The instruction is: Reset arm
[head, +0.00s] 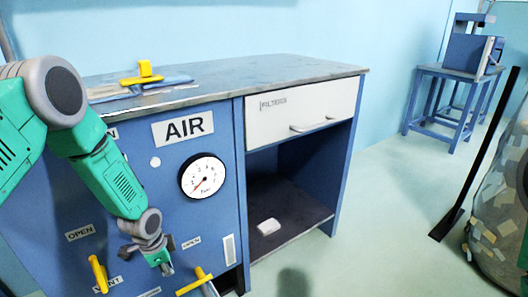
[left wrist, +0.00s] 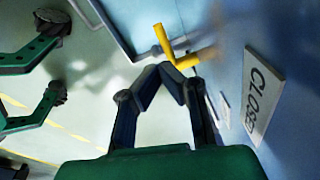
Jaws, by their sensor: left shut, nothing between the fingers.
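My left arm (head: 105,175) comes in from the left, in front of the blue AIR cabinet (head: 226,215). My left gripper (head: 166,269) hangs low near the cabinet front, between two yellow handles. It is shut and empty; in the left wrist view its dark fingertips (left wrist: 165,70) meet. The right yellow handle (head: 195,281) is close to the gripper. A yellow handle also shows just beyond the fingertips in the left wrist view (left wrist: 172,48); I cannot tell whether they touch. The left yellow handle (head: 98,273) is tilted. My right gripper is not seen.
A pressure gauge (head: 202,176) sits on the cabinet front. A CLOSED label (left wrist: 262,95) is right of the fingers. A yellow object (head: 143,74) lies on the worktop (head: 270,75). A white drawer (head: 300,110) tops an open shelf.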

